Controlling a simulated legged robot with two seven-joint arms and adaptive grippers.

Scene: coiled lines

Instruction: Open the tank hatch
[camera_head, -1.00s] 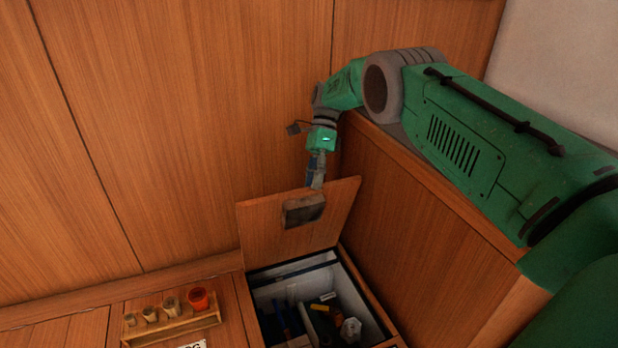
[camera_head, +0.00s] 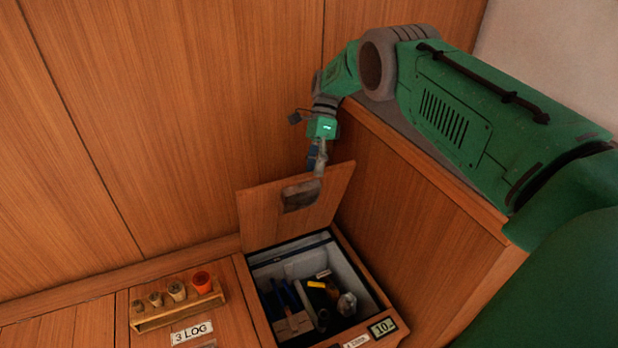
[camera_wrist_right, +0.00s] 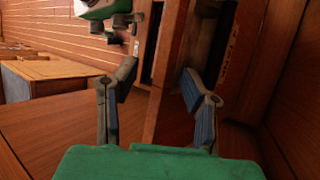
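The tank hatch (camera_head: 262,215) is a square wooden lid. In the head view it stands raised at the back of its opening, with a grey-brown patch or recess near its upper edge. The open tank (camera_head: 352,268) below is a pale-walled box. My right gripper (camera_head: 318,170) is at the lid's upper edge. In the right wrist view, the fingers of my right gripper (camera_wrist_right: 163,95) are spread apart, with a wooden panel edge between them. I cannot tell whether either finger touches it. My left gripper is not in view.
Inside the tank are blue-handled tools (camera_head: 285,298), a yellow item (camera_head: 316,284) and other small things. A tall wooden side panel (camera_head: 405,215) stands at right, below my right arm.

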